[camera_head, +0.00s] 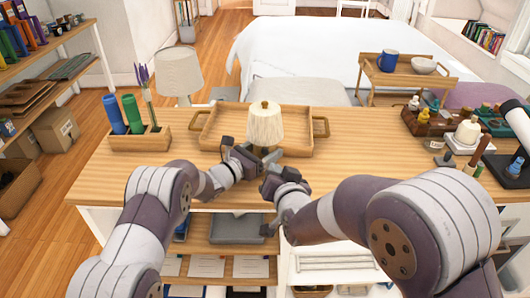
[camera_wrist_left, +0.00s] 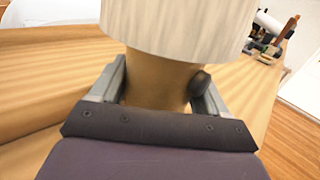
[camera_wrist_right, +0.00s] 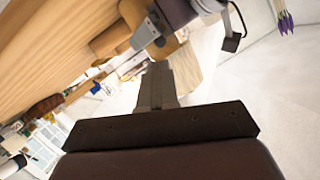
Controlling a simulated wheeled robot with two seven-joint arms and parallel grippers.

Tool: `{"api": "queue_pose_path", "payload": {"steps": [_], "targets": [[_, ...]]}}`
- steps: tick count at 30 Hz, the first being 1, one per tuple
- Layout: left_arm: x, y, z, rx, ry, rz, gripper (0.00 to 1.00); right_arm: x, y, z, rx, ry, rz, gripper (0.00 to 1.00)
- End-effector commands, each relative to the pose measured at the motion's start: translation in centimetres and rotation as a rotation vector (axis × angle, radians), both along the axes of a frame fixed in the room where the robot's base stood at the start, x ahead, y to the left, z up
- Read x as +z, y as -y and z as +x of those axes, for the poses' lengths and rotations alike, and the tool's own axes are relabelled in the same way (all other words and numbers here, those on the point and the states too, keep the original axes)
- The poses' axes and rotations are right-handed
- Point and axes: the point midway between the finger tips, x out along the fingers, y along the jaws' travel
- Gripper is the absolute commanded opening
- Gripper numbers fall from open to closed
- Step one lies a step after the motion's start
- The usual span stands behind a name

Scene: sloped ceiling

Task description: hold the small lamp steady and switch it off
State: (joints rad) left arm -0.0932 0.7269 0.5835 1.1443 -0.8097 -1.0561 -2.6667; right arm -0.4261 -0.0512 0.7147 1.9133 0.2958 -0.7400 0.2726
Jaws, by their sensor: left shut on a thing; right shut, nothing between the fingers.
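The small lamp (camera_head: 264,126) has a cream pleated shade and a wooden body, and stands upright at the front of the wooden tray. My left gripper (camera_head: 250,156) is shut around its body, just under the shade. In the left wrist view the wooden body (camera_wrist_left: 155,82) sits between the two fingers, below the shade (camera_wrist_left: 178,25). A dark round knob (camera_wrist_left: 201,82) sticks out of the body by the right finger. My right gripper (camera_head: 268,168) is shut and empty, close to the lamp's lower right side. Its closed fingers (camera_wrist_right: 154,72) show in the right wrist view. I cannot tell if they touch the lamp.
The tray (camera_head: 215,128) lies on the wooden table (camera_head: 350,150). A holder with blue and green cylinders (camera_head: 140,138) stands at left, with a larger lamp (camera_head: 179,73) behind. At right are a box of bottles (camera_head: 427,122) and a white-and-wood object (camera_head: 468,132).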

Motion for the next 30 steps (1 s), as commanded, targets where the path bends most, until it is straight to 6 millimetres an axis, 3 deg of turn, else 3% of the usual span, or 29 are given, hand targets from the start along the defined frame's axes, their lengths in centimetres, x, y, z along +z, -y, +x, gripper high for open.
{"api": "queue_pose_path", "payload": {"steps": [20,21,24,30], "targets": [[0.0,0.0,0.0,0.0,-0.001,0.001,0.31,0.6,-0.6,-0.3,0.013,0.011,0.006,0.0],[0.0,0.0,0.0,0.0,-0.001,0.001,0.31,1.6,-1.2,-0.6,0.007,0.018,0.05,0.0],[-0.1,0.0,0.0,0.0,-0.001,0.001,0.31,2.1,-1.2,-1.1,-0.106,-0.056,0.341,0.0],[0.0,0.0,0.0,0.0,-0.001,0.001,0.31,1.8,-0.5,-1.4,-0.335,-0.199,0.892,0.0]]}}
